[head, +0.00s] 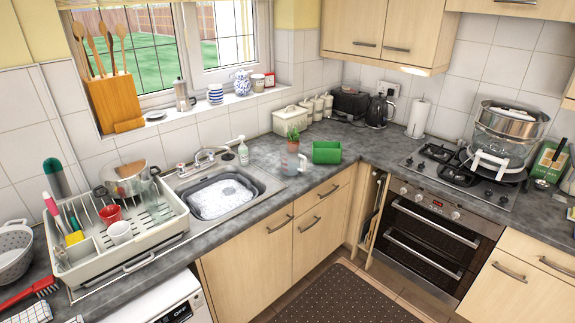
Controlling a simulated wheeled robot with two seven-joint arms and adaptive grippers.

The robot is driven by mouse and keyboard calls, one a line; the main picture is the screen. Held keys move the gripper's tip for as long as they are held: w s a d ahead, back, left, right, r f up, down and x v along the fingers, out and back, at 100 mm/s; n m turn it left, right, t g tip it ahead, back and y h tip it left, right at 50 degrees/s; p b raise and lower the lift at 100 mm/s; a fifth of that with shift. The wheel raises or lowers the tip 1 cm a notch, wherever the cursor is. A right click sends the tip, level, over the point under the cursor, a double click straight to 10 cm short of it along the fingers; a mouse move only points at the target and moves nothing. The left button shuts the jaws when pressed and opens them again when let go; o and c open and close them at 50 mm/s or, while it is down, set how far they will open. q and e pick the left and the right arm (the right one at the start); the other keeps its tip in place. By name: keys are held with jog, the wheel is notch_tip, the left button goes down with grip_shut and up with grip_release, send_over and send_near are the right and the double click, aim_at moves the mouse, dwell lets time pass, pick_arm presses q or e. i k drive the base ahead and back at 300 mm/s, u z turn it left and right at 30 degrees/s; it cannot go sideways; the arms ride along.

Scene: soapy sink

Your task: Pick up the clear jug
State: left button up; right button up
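The clear jug (290,162) stands upright on the grey worktop, just right of the sink. It is see-through, with reddish markings on its side. A small potted plant (293,134) shows right behind its top edge, and I cannot tell whether they touch. Neither of my grippers is in view.
The sink (220,196) holds a soapy bowl. A soap bottle (243,153) stands behind the sink. A loaded dish rack (122,245) is at the left. The worktop's front edge is clear before the jug.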

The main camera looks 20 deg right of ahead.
aim_at(290, 156)
jog(key=u, duration=0.05)
jog(key=k, duration=0.45)
jog(key=z, duration=1.05)
jog(key=i, duration=1)
jog(key=z, duration=0.55)
jog(key=i, duration=0.95)
jog(key=u, duration=1.05)
jog(key=i, duration=1.05)
jog(key=u, duration=0.95)
